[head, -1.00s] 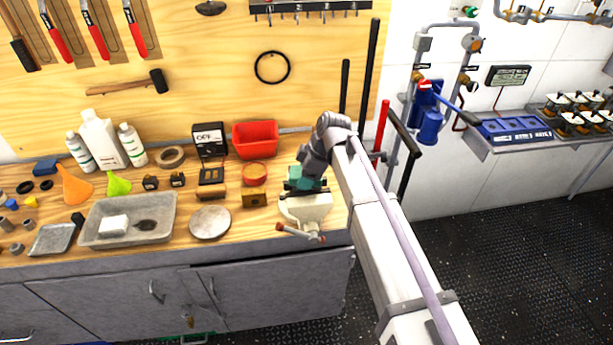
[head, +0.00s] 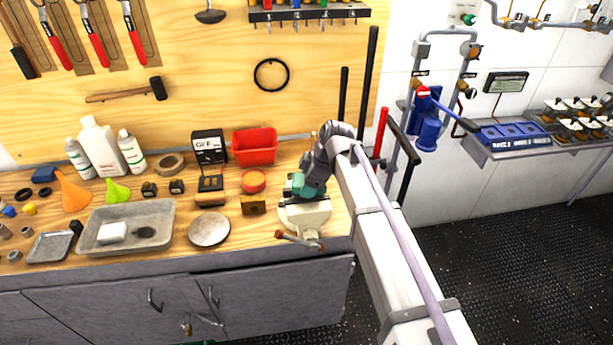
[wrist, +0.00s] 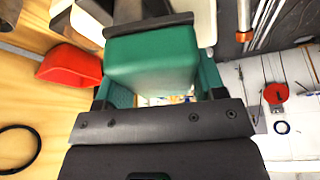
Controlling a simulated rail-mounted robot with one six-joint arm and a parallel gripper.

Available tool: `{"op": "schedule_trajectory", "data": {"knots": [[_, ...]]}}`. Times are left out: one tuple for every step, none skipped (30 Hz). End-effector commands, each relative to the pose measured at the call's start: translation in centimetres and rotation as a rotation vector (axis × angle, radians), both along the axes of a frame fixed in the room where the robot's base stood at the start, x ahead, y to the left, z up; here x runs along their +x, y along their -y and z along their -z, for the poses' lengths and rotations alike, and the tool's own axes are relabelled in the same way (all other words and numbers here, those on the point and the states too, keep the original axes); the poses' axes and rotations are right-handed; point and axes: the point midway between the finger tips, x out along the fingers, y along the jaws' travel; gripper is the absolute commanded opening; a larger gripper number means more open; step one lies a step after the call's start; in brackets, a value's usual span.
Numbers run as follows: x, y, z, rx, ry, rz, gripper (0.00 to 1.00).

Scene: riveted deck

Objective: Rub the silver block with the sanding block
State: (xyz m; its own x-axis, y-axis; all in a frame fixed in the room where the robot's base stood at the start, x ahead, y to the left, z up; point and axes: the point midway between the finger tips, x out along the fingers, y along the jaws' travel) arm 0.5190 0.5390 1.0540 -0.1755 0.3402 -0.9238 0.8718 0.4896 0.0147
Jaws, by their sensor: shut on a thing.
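My gripper (wrist: 158,98) is shut on a teal block, which looks like the sanding block (wrist: 150,62). In the head view the gripper (head: 306,188) is low over the cream vise (head: 306,217) at the bench's right end, with the teal sanding block (head: 301,186) at its tip. In the wrist view a dark bar (wrist: 147,24), perhaps a vise jaw, lies across the block's far side. I cannot make out the silver block; the gripper and teal block cover the vise's top. Whether the teal block touches anything beneath is unclear.
A red bin (head: 254,147) stands behind. The vise handle (head: 297,240) sticks out at the front. Dark rods lean behind my arm.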

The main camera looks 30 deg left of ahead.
Motion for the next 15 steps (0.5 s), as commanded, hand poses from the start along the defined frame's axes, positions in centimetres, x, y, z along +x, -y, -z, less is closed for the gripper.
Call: {"op": "schedule_trajectory", "data": {"knots": [[-0.7, 0.6, 0.0, -0.007, -0.008, -0.002, 0.26], [-0.8, 0.7, 0.0, -0.007, -0.009, -0.002, 0.26], [-0.9, 0.7, 0.0, -0.008, -0.010, -0.003, 0.26], [-0.9, 0.8, 0.0, -0.009, -0.011, -0.003, 0.26], [-0.9, 0.8, -0.1, -0.009, -0.011, -0.003, 0.26], [-0.9, 0.8, -0.3, -0.010, -0.011, -0.003, 0.26], [-0.9, 0.8, -0.4, -0.010, -0.011, -0.003, 0.26], [-1.0, 0.8, -0.3, -0.010, -0.011, -0.003, 0.26], [-1.0, 0.8, -0.2, -0.010, -0.011, -0.003, 0.26], [-0.9, 0.7, -0.2, -0.009, -0.011, -0.003, 0.26], [-0.9, 0.7, -0.2, -0.009, -0.011, -0.003, 0.26], [-0.7, 0.5, -0.3, -0.009, -0.011, -0.003, 0.26], [-0.5, 0.3, -0.3, -0.009, -0.011, -0.003, 0.26], [-0.3, 0.1, -0.3, -0.009, -0.011, -0.003, 0.26], [0.1, -0.2, -0.3, -0.009, -0.011, -0.003, 0.26]]}}
